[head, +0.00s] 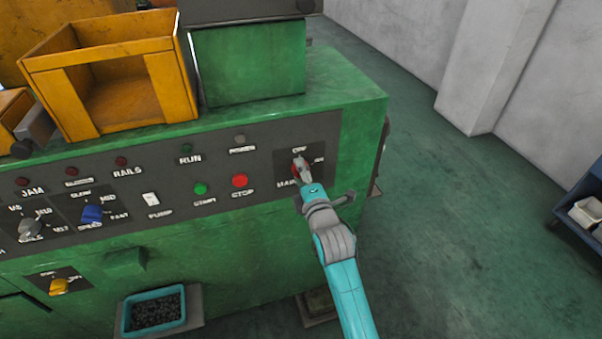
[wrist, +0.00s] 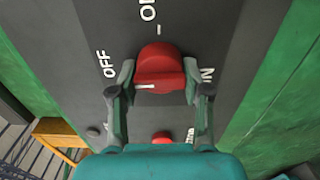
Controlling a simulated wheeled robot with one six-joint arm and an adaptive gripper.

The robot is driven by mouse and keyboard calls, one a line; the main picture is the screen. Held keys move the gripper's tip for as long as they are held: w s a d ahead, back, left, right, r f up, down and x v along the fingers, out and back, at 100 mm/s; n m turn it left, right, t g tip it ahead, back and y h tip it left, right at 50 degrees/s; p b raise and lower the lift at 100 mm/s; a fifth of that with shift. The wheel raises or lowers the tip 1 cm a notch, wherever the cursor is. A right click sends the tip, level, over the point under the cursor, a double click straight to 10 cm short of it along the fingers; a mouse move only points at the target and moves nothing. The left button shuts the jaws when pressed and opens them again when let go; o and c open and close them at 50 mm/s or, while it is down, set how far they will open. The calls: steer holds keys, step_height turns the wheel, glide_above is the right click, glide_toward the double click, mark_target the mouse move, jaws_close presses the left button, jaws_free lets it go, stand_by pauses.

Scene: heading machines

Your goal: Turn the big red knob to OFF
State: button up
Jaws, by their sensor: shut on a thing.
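The big red knob (wrist: 158,72) is between the two fingers of my gripper (wrist: 158,88) in the wrist view, and they are shut on its sides. A short white mark on the knob lies on its left half, running left-right, on the side of the OFF label (wrist: 108,63). My left finger hides the panel between the mark and that label. The ON label (wrist: 147,10) is at the top of the wrist view, partly cut off. In the head view the knob (head: 298,169) is at the panel's right end, mostly covered by my gripper (head: 303,177).
The red STOP button (head: 239,180) and green START button (head: 200,189) are left of the knob. A blue selector (head: 92,214) is further left. An orange bin (head: 170,90) stands on the machine.

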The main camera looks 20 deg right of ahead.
stand_by(0.3)
steer(key=o, duration=1.2)
steer(key=shift+c, duration=0.2)
steer(key=s, duration=1.2)
